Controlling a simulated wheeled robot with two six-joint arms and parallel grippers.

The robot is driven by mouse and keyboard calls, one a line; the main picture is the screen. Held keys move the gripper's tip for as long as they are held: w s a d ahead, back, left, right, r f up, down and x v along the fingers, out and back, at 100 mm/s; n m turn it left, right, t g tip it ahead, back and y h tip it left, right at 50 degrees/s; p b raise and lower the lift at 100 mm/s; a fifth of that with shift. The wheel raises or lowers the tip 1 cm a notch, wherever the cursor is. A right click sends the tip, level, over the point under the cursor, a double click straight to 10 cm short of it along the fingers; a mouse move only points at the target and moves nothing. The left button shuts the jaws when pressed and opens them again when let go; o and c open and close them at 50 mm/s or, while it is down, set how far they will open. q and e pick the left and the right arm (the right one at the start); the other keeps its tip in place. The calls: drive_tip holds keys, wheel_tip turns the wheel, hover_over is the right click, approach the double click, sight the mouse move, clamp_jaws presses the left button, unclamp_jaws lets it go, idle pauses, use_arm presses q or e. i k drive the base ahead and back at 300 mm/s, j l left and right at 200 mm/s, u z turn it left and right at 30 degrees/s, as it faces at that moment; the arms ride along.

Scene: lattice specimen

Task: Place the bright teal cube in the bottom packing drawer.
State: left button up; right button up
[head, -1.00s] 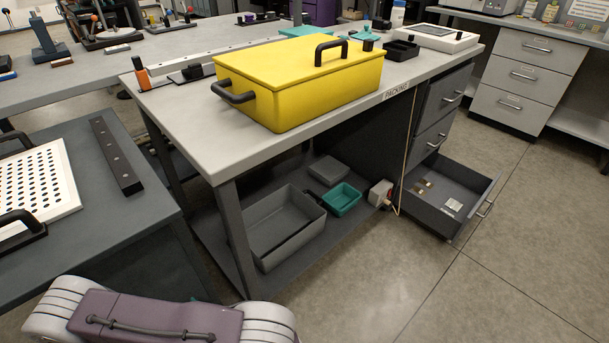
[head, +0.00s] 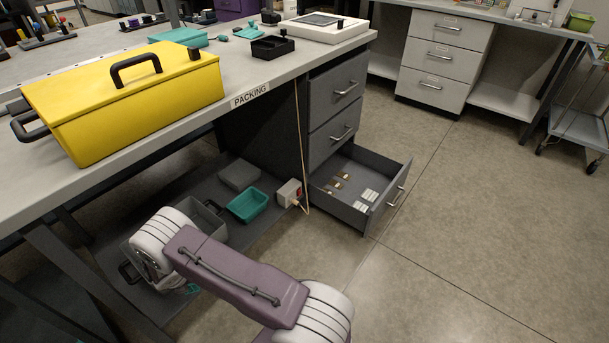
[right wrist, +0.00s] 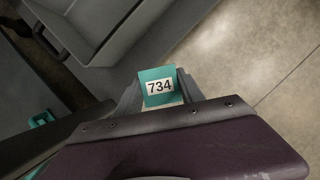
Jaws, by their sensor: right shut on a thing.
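The bright teal cube (right wrist: 157,74) shows in the right wrist view, with a white label reading 734. My right gripper (right wrist: 158,92) is shut on it, a finger on each side. In the head view my right arm crosses the bottom middle and hides most of the gripper; a small teal patch shows below the arm. The bottom packing drawer (head: 386,207) is pulled open at the right end of the packing bench, to the right of and beyond my arm. Several small brown and white items lie in it. My left gripper is in neither current view.
The packing bench (head: 290,68) carries a yellow lidded box (head: 150,100). A cable hangs beside the drawers. Floor right of the open drawer is clear.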

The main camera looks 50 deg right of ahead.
sight(341, 195)
drive_tip(key=i+l+z, duration=0.2)
drive_tip(key=l+z, duration=0.15)
drive_tip(key=l, duration=0.2)
drive_tip(key=i+l+z, duration=0.35)
drive_tip(key=l, duration=0.2)
drive_tip(key=i+l+z, duration=0.2)
drive_tip(key=l+z, duration=0.15)
drive_tip(key=l, duration=0.15)
drive_tip(key=i+l+z, duration=0.35)
drive_tip(key=i+j, duration=0.15)
